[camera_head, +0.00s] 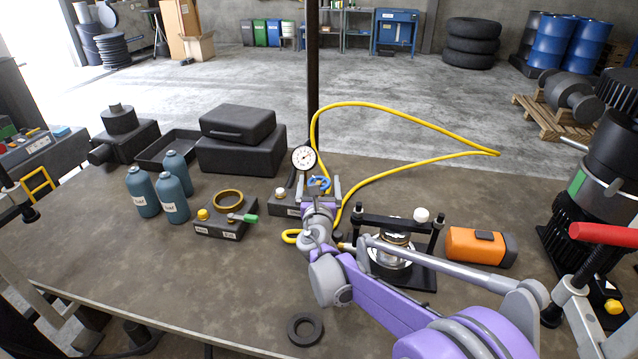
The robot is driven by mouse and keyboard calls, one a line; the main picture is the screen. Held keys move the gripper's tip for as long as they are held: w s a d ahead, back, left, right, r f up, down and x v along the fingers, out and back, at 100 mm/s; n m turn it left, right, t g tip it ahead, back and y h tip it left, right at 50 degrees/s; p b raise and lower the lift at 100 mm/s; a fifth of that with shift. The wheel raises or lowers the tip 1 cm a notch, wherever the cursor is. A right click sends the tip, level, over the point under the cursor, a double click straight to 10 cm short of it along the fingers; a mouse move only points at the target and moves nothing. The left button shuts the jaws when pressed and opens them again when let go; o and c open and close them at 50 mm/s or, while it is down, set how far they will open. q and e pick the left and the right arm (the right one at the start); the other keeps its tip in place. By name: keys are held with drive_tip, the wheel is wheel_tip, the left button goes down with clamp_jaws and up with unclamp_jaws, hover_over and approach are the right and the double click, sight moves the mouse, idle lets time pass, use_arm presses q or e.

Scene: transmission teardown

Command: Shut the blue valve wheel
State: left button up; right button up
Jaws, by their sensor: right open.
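The blue valve wheel (319,183) sits on a small dark valve block (284,206) near the middle of the table. A round white pressure gauge (304,158) stands just behind and left of it. My right gripper (320,188) is at the wheel with its fingers apart, one on each side of it. I cannot tell whether the fingers touch the wheel. My purple and grey right arm comes in from the lower right and hides part of the block. My left gripper is not in view.
A yellow hose (408,113) loops behind the wheel. A black press frame (402,267) and an orange item (476,247) stand to the right. Blue bottles (172,198) and a block with a brass ring (228,200) stand left. The front left of the table is mostly clear.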

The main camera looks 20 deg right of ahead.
drive_tip(key=shift+c, duration=0.3)
drive_tip(key=c, duration=1.2)
drive_tip(key=shift+o, duration=0.2)
drive_tip(key=shift+a+h, duration=0.1)
drive_tip(key=shift+h, duration=0.2)
drive_tip(key=shift+m+g+h+b, duration=0.5)
drive_tip(key=shift+m+g+h, duration=0.2)
drive_tip(key=shift+m+h, duration=0.2)
drive_tip(key=shift+m+g+h, duration=0.9)
drive_tip(key=shift+h, duration=0.2)
drive_tip(key=m+g+h, duration=0.3)
drive_tip(key=shift+g, duration=0.3)
drive_tip(key=shift+s+m+g+h, duration=0.1)
drive_tip(key=shift+m+g+h, duration=0.95)
drive_tip(key=shift+g, duration=0.65)
drive_tip(key=shift+m+g, duration=0.3)
drive_tip(key=shift+m, duration=0.05)
